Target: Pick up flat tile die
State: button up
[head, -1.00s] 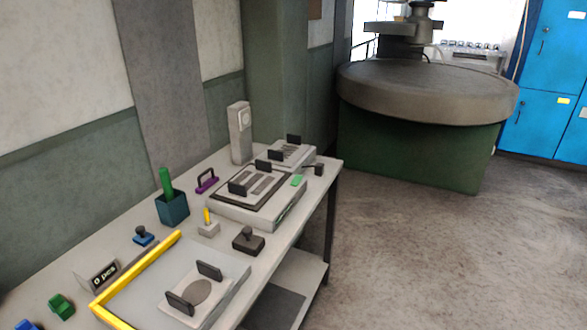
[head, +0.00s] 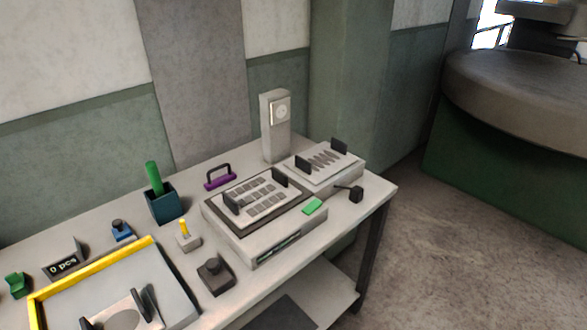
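Three flat pale dies, each with two dark upright handles, are on the workbench. The die with a grid of small grey rectangles (head: 268,203), which looks like the flat tile die, lies in a dark-rimmed bed on a light machine base (head: 245,240). A die with slanted dark bars (head: 318,165) lies behind it to the right. A die with a grey oval (head: 125,318) lies at the lower left, cut off by the frame edge. My gripper is not in view.
The grey workbench (head: 225,308) holds a yellow-edged tray (head: 95,268), a teal cup with a green stick (head: 163,205), a purple handle (head: 220,178), a dark block (head: 215,275) and a grey post (head: 275,125). Open floor (head: 450,240) lies right of it.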

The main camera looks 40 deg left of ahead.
aim_at(248, 202)
jog(key=u, duration=0.65)
jog(key=i, duration=1)
jog(key=u, duration=1.7)
jog(key=i, duration=0.55)
jog(key=u, duration=0.45)
